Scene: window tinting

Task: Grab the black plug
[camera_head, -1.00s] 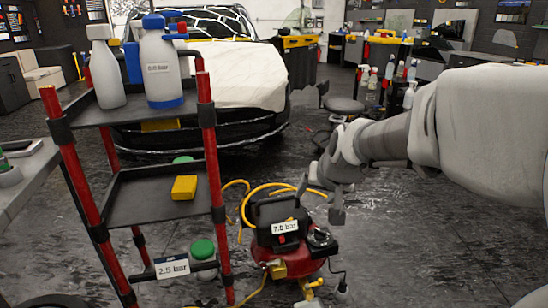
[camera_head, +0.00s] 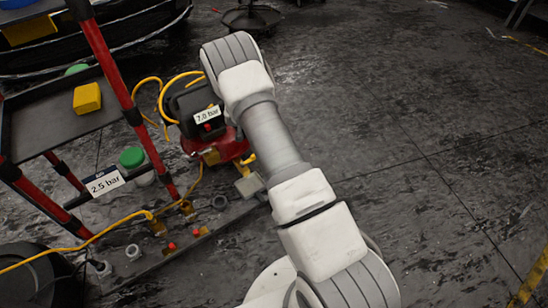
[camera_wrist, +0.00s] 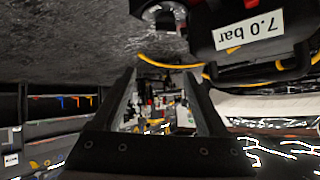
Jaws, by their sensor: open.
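I cannot pick out the black plug with certainty. A small dark round fitting (camera_head: 219,202) lies on the low base strip in front of the compressor, but it is too small to identify. My gripper (camera_wrist: 163,88) shows in the wrist view with its two dark fingers apart and nothing between them. In the head view my arm hides the gripper. The compressor (camera_head: 222,148), red and black with a "7.0 bar" label, stands left of my arm. It also appears upside down at the top of the wrist view (camera_wrist: 215,60), beyond the fingers.
A red-posted cart (camera_head: 112,75) with dark shelves stands at left, holding a yellow block (camera_head: 87,98). A green-capped container (camera_head: 131,158) sits beside a "2.5 bar" label. The floor at right is clear.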

